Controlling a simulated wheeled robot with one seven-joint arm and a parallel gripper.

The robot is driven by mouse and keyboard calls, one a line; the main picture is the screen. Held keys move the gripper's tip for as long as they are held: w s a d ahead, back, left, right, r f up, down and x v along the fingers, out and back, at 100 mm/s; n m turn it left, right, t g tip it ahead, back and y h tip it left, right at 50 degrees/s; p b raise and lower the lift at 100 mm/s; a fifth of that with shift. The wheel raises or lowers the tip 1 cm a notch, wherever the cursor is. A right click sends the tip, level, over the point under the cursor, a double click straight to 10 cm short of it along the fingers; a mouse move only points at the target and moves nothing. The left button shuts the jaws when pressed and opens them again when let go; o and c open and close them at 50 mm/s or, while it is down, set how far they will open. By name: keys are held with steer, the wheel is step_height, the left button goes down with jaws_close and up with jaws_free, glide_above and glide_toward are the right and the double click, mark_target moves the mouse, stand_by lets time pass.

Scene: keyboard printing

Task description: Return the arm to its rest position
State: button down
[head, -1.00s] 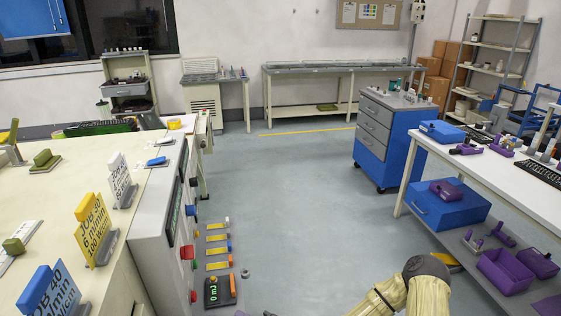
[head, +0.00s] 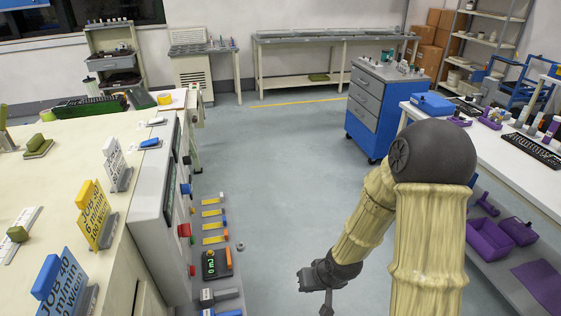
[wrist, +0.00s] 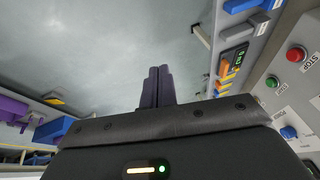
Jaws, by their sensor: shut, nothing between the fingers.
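My arm shows in the head view at the lower right, bent at a dark elbow, with its forearm hanging down toward the floor. My gripper (head: 328,298) is at the lower middle of the head view, low over the aisle between the machine and the white table. In the wrist view my gripper (wrist: 157,72) shows two dark fingers pressed together with nothing between them. The grey floor lies beyond the fingertips.
The machine with its control panel (head: 150,195) stands on the left, with a red button (head: 184,230) on its side. A white table (head: 540,175) stands on the right, with a blue drawer cabinet (head: 384,110) behind it. The aisle floor (head: 275,190) between them is clear.

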steer(key=s+d+r+h+p, duration=0.1)
steer(key=s+d+r, duration=0.2)
steer(key=r, duration=0.5)
steer(key=s+d+r+m+h+p, duration=0.1)
steer(key=s+d+r, duration=0.3)
steer(key=r, duration=0.4)
steer(key=shift+s+m+g+h, duration=0.3)
steer(key=shift+s+g+h, duration=0.1)
steer(key=shift+s, duration=0.1)
steer(key=shift+d, duration=0.1)
steer(key=shift+s+f, duration=0.1)
